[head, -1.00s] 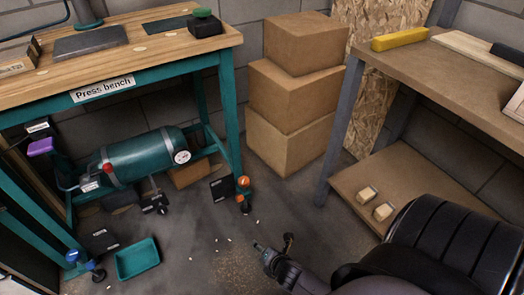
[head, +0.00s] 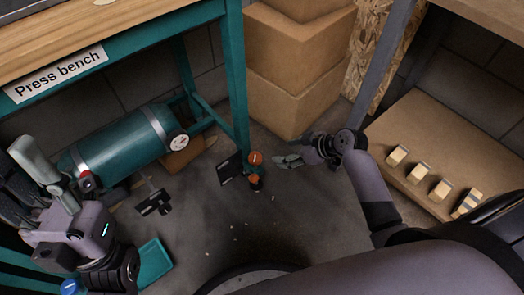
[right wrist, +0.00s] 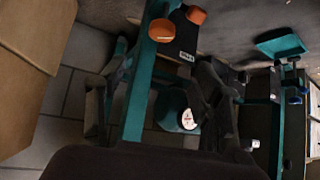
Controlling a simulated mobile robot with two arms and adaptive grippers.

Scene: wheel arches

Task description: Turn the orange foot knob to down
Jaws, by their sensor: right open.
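The orange foot knob (head: 255,158) is by the foot of the teal press bench leg, with a second orange part (head: 254,181) just below it. In the right wrist view, an orange disc (right wrist: 160,30) and another orange piece (right wrist: 196,15) show at the top, beside the leg. My right gripper (head: 280,161) is open and low over the floor, a short way right of the knob and apparently apart from it. Its dark fingers (right wrist: 160,85) flank the view of the leg. My left gripper (head: 35,165) is at the far left, away from the knob; its opening is unclear.
A small black sign (head: 229,168) stands left of the knob. The teal bench leg (head: 236,95) rises behind it. Cardboard boxes (head: 295,85) stand behind my right gripper. A teal tank (head: 120,142) and tray (head: 154,264) are at left. A brown shelf (head: 410,150) bears several blocks.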

